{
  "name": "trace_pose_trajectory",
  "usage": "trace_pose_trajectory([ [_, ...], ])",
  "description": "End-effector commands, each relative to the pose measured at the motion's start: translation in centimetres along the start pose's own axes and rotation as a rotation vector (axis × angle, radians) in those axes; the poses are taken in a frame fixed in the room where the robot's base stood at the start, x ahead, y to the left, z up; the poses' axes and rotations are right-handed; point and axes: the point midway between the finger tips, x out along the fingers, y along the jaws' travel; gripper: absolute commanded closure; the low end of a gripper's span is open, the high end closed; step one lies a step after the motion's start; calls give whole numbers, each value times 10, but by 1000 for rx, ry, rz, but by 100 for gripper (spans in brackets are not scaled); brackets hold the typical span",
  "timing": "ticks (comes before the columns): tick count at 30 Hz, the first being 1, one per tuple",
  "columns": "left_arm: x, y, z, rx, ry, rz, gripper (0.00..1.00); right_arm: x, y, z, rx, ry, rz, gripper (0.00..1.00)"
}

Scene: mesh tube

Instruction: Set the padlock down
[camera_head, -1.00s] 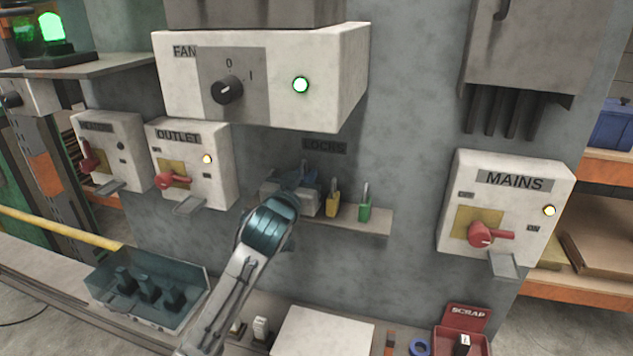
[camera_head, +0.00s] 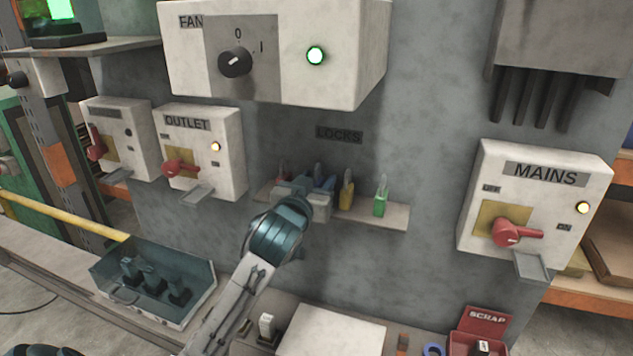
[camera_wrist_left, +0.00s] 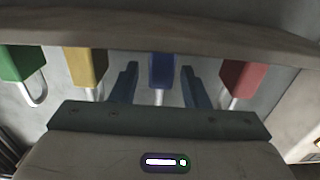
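The blue padlock (camera_wrist_left: 162,70) stands on the shelf between the two fingers of my left gripper (camera_wrist_left: 160,88), with a gap on each side of it. The wrist view is upside down, so its shackle points down there. In the head view my left gripper (camera_head: 306,188) is at the shelf (camera_head: 398,219), and the blue padlock (camera_head: 321,180) is partly hidden by it. The left gripper is open. My right gripper is not in view.
A red padlock (camera_wrist_left: 243,78) and a yellow padlock (camera_wrist_left: 86,66) stand close on either side. A green padlock (camera_head: 381,200) stands further along the shelf. The FAN box (camera_head: 365,60) overhangs above.

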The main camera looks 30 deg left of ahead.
Motion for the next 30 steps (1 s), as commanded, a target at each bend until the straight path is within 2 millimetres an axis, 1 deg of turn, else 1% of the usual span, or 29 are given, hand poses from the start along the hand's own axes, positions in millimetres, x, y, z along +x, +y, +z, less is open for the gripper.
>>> trace_pose_trajectory([
  [1,0,0,0,0,1,0,58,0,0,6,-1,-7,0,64],
  [3,0,0,0,0,1,0,58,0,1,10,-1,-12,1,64],
  [5,-2,0,0,0,1,0,58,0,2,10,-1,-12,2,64],
  [8,-11,0,1,1,2,0,58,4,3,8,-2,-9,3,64],
  [11,-28,0,2,1,3,1,58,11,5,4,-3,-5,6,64],
  [15,-61,0,3,2,4,1,58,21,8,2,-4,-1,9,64],
  [17,-65,0,-6,1,-4,-1,58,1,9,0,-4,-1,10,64],
  [18,-68,0,-6,-1,-5,-1,58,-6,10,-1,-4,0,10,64],
  [27,-93,0,-7,0,-4,0,58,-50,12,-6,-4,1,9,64],
  [30,-102,0,-5,-3,-4,-1,58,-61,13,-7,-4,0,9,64],
])
